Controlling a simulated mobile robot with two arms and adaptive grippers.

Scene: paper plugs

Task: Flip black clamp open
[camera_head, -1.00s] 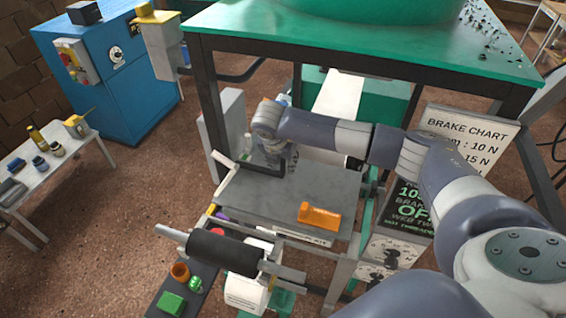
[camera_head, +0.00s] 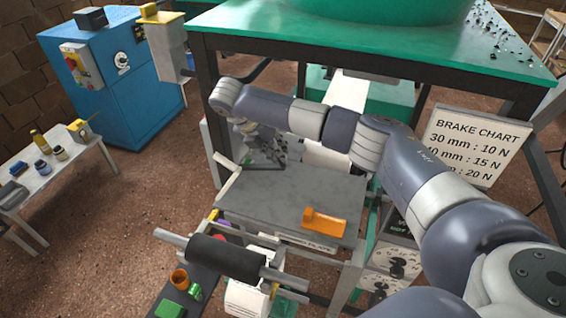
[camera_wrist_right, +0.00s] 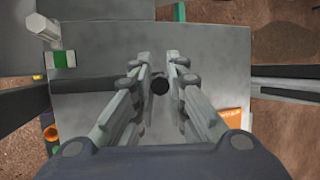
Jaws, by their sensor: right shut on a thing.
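The black clamp (camera_head: 258,167) is a dark bar at the back left of the grey metal plate (camera_head: 330,186) in the head view. In the right wrist view the clamp (camera_wrist_right: 92,81) runs in from the left, passes behind one finger, and its round dark end shows between the fingers. My right gripper (camera_head: 274,158) points down at the clamp's free end. In the right wrist view the right gripper (camera_wrist_right: 161,64) has its fingers on either side of that end, closed on it. The finger contact is partly hidden. My left gripper is not in view.
An orange block (camera_head: 323,221) sits at the plate's front right. A black roller (camera_head: 226,257) lies in front of the plate. The green table (camera_head: 380,45) stands above and behind the arm. The brake chart sign (camera_head: 470,146) is at the right.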

